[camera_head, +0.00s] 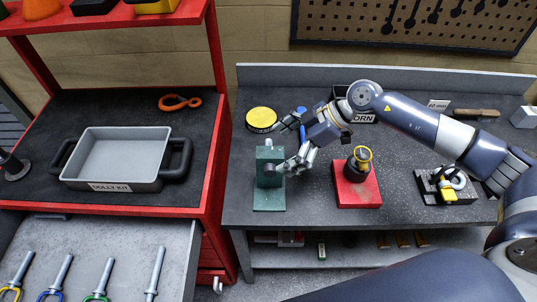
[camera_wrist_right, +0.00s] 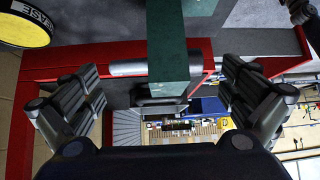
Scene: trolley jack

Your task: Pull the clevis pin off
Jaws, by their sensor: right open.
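A green upright bracket (camera_head: 268,158) on a green base stands at the left end of the grey bench. A grey cylindrical pin end (camera_head: 269,170) shows on it; I take it for the clevis pin. In the right wrist view the green bracket (camera_wrist_right: 168,40) comes down between my fingers, and a silver pin (camera_wrist_right: 128,68) lies across it, showing mainly to its left. My right gripper (camera_head: 284,146) is just right of the bracket, its fingers spread. In the right wrist view the gripper (camera_wrist_right: 163,80) has one finger on each side, apart from the pin. My left gripper is out of view.
A yellow-topped tin (camera_head: 261,117) stands behind the bracket. A red block (camera_head: 345,192) holding a dark part with a yellow ring is to the right. A grey "DOLLY KIT" tray (camera_head: 115,150) sits on the red-framed trolley at left. An orange clip (camera_head: 180,102) lies behind it.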

